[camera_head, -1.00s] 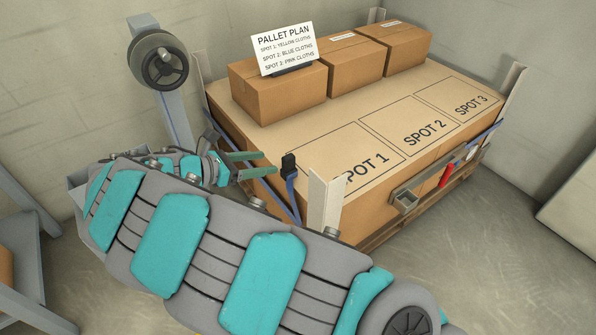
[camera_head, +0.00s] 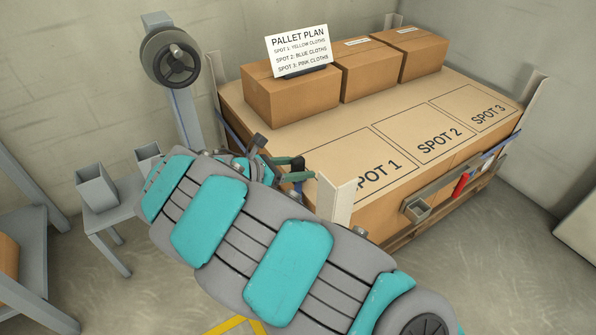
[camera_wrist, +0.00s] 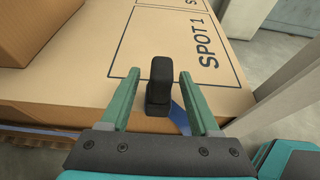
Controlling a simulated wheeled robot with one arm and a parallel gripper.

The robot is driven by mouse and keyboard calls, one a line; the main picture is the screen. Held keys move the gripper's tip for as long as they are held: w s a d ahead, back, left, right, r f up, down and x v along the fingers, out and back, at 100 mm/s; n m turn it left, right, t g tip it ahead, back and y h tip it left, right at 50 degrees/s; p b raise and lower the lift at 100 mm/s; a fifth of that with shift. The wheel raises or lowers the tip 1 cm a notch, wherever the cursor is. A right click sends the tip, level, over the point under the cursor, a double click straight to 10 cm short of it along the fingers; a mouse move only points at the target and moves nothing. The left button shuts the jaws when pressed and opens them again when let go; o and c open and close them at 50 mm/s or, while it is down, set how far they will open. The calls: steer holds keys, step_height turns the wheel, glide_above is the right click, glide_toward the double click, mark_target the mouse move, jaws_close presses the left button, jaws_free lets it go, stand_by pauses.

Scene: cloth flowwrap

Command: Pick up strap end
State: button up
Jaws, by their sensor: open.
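The strap end is a black, upright piece with a blue strap (camera_wrist: 180,118) below it. In the wrist view the black strap end (camera_wrist: 159,84) stands between the two green fingers of my gripper (camera_wrist: 154,88), with a visible gap on each side. In the head view my gripper (camera_head: 297,168) is at the pallet's near left corner, around the black strap end (camera_head: 298,164). My gripper is open. My arm hides the strap's lower part in the head view.
The cardboard pallet load (camera_head: 345,130) has marked spots and boxes (camera_head: 290,100) at the back, with a pallet plan sign (camera_head: 298,51). A pale corner post (camera_head: 334,199) stands close to the gripper. A strap reel (camera_head: 171,57) stands behind left.

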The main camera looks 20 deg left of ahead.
steer(key=shift+c, duration=0.4)
jaws_close()
